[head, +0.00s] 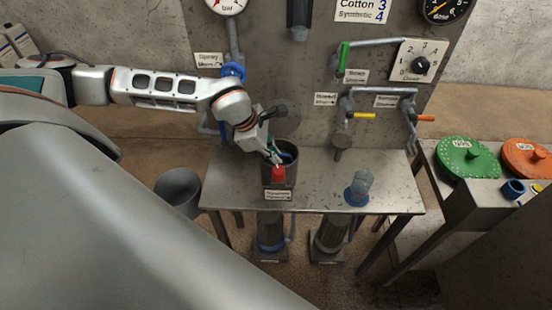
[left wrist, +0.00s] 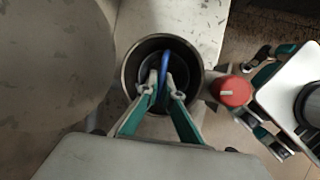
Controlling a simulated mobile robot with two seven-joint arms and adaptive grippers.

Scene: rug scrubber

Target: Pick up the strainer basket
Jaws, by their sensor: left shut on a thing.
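The strainer basket shows by its blue handle (left wrist: 181,71) inside the round dark metal pot (left wrist: 130,72). In the head view the pot (head: 279,178) stands on the steel table. My left gripper (head: 274,158) reaches down into the pot from above. In the left wrist view its fingers (left wrist: 164,90) are shut on the blue handle. The rest of the basket is hidden in the pot's shadow and behind the fingers. A white and teal shape like my right gripper (left wrist: 262,98) shows at the right edge of the left wrist view.
A red knob (head: 278,174) sits at the pot's front, close to my left fingers. A clear cup with a blue base (head: 358,188) stands on the table (head: 325,195). The wall panel with pipes and valves rises behind. A grey bucket (head: 178,190) is left of the table.

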